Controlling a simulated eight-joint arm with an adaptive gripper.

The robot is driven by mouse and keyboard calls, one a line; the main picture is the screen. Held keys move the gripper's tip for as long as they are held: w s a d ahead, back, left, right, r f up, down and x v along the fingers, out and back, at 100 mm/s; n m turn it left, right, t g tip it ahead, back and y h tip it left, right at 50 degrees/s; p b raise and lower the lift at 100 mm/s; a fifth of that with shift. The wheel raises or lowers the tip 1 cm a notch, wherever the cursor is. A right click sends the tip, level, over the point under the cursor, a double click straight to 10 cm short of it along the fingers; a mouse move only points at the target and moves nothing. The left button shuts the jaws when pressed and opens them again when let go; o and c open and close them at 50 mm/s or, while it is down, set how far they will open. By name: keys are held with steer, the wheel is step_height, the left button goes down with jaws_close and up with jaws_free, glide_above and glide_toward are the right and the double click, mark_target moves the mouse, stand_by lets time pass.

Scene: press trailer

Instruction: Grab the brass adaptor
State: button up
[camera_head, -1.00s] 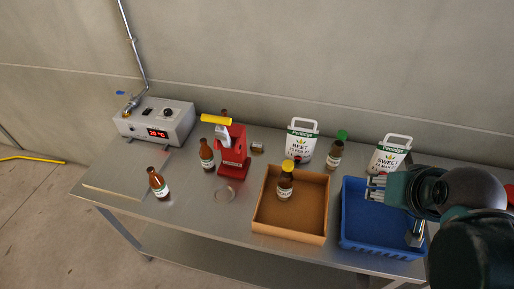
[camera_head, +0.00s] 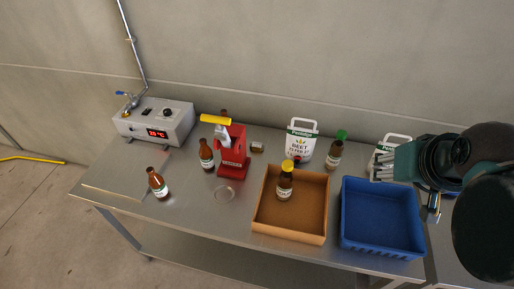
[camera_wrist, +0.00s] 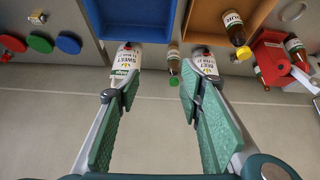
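My gripper (camera_wrist: 152,95) is open and empty, its two green fingers wide apart in the wrist view. In the head view, my gripper (camera_head: 382,166) is in front of the right-hand white bag, above the table's right part. A small metallic, brass-toned piece (camera_wrist: 38,17) lies on the table at the upper left of the wrist view, away from the fingers; it may be the brass adaptor. A small brownish piece (camera_head: 257,147) stands behind the orange tray, beside the red press. Both are too small to identify surely.
A blue bin (camera_head: 346,238) and an orange tray (camera_head: 257,228) stand in front. A red press (camera_head: 236,160), several bottles and white bags (camera_head: 301,142) crowd the table. Blue, green and red discs (camera_wrist: 40,43) show in the wrist view. A grey heater box (camera_head: 165,120) stands left.

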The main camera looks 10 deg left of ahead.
steer(key=w+a+r+n+g, duration=0.2)
steer(key=w+a+r+n, duration=0.3)
steer(key=w, duration=0.4)
steer(key=n+g, duration=0.5)
steer(key=n, duration=0.8)
glide_above(261, 145)
step_height(261, 145, down, 6)
step_height(261, 145, down, 26)
steer(key=shift+d+p, duration=0.1)
steer(key=shift+p, duration=0.3)
steer(key=shift+s+f, duration=0.1)
steer(key=shift+f, duration=0.2)
steer(key=shift+f, duration=0.1)
steer(key=shift+f, duration=1.15)
steer(key=shift+f, duration=0.15)
